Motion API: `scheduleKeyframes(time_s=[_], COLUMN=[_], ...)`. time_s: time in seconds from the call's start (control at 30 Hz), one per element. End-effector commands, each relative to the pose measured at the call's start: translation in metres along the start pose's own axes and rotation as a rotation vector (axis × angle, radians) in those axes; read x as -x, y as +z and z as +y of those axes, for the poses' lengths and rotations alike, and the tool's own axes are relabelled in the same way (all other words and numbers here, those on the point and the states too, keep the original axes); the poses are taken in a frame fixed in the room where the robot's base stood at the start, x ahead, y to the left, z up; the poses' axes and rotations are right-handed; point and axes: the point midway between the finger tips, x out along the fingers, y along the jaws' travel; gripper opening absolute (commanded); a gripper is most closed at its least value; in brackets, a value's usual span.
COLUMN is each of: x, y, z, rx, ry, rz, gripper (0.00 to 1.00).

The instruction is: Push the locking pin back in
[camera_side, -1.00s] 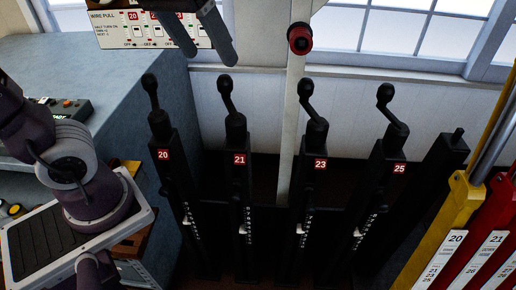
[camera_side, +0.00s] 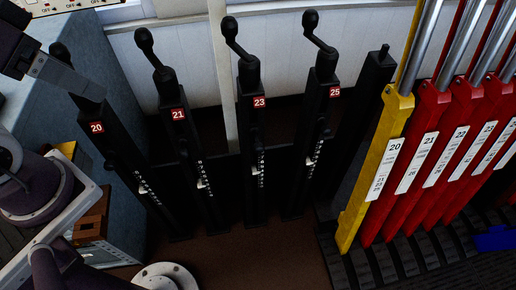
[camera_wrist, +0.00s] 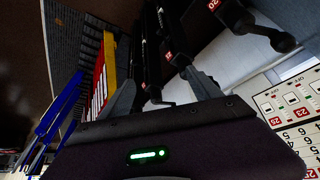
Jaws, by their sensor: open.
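Black lever posts numbered 20 (camera_side: 97,128), 21 (camera_side: 179,115), 23 (camera_side: 259,103) and 25 (camera_side: 334,92) stand in a row in the side view. Each has a cranked handle on top and small pale fittings down its front. I cannot tell which part is the locking pin. My gripper (camera_side: 62,76) is at the upper left, overlapping the top of post 20; contact cannot be told. In the wrist view my gripper (camera_wrist: 165,92) has its two fingers apart, with nothing seen held between them. Black posts (camera_wrist: 172,40) lie beyond the fingertips.
A yellow lever (camera_side: 378,170) and several red levers (camera_side: 430,110) stand at the right. A blue-grey cabinet (camera_side: 110,75) is behind post 20 at the left. A numbered switch panel (camera_wrist: 290,110) is at the right of the wrist view. Bare brown floor (camera_side: 245,245) lies before the posts.

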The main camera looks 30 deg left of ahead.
Motion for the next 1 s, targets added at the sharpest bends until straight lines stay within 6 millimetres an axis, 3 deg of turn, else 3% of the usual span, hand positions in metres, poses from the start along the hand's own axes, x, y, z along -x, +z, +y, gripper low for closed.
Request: scheduleKeyframes(time_s=[0.4,0.53,0.63,0.77,0.83,0.93,1.0], x=[0.000,-0.003,-0.019,-0.069,-0.105,-0.166,-0.208], y=[0.000,-0.009,-0.039,-0.086,-0.102,-0.106,-0.096], z=[0.000,0.001,0.009,0.043,0.073,0.124,0.159], rx=[0.000,-0.082,-0.359,-0.884,-1.174,-1.585,-1.847], ry=[0.000,-0.005,-0.014,-0.010,0.004,0.036,0.064], rz=[0.000,-0.027,-0.104,-0.215,-0.266,-0.328,-0.361], gripper=[0.73,0.47,0.28,0.02,0.00,0.00,0.00])
